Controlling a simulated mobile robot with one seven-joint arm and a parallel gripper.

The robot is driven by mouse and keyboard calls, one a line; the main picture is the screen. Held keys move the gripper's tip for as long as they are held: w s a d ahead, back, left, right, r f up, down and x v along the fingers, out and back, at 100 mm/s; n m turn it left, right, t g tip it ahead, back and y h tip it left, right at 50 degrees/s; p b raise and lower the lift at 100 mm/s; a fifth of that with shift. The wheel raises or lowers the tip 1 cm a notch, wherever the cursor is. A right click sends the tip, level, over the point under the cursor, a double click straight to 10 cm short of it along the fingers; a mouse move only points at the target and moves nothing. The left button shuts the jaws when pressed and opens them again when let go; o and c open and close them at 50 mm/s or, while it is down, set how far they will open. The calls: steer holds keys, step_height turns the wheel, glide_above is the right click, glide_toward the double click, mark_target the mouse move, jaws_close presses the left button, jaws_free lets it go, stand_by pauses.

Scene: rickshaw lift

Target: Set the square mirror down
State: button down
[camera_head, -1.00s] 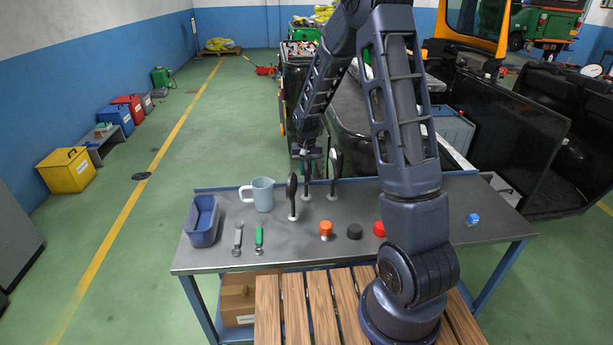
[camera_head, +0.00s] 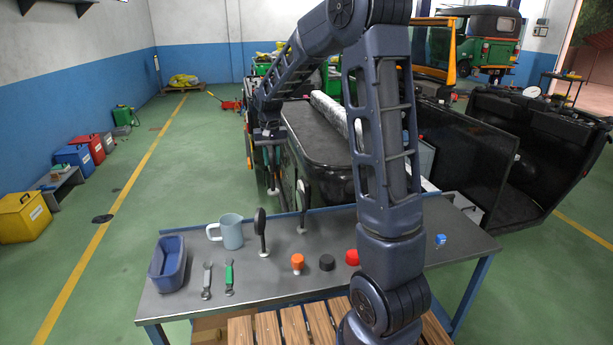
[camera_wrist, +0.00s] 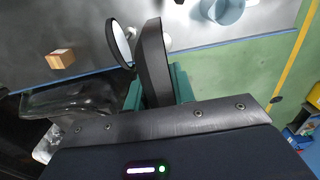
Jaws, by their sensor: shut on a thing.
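My gripper (camera_head: 268,138) is shut on a dark mirror, the square mirror (camera_head: 272,172), which hangs upright with its pale foot down. It is raised beyond the back edge of the workbench (camera_head: 220,290), beside the black rickshaw body. In the wrist view, the held square mirror (camera_wrist: 153,65) shows as a dark slab, nearly edge-on, between my green fingers (camera_wrist: 158,92); its shape cannot be told. Another mirror (camera_head: 261,232) stands on the bench near the jug. A third mirror (camera_head: 301,205) stands at the back edge; a rounded mirror face (camera_wrist: 120,43) shows in the wrist view.
The rickshaw body (camera_head: 315,145) stands behind.

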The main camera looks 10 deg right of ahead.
mark_target(273, 149)
steer(key=r, duration=0.5)
steer(key=shift+w+d+r, duration=0.2)
steer(key=shift+d+r, duration=0.15)
steer(key=w+d+m, duration=0.3)
steer(key=d+m, duration=0.1)
steer(key=d, duration=1.2)
steer(key=w+d+m, duration=0.3)
steer(key=d+m, duration=0.1)
steer(key=d, duration=1.1)
steer(key=s+d+m, duration=0.3)
steer(key=s+d, duration=0.2)
steer(key=d, duration=0.7)
steer(key=s+d+m, duration=0.4)
steer(key=d, duration=0.9)
steer(key=s+d+m, duration=0.3)
steer(key=s+d, duration=0.2)
steer(key=d, duration=0.7)
step_height(273, 149, down, 25)
steer(key=shift+w, duration=0.2)
steer(key=shift+f, duration=0.15)
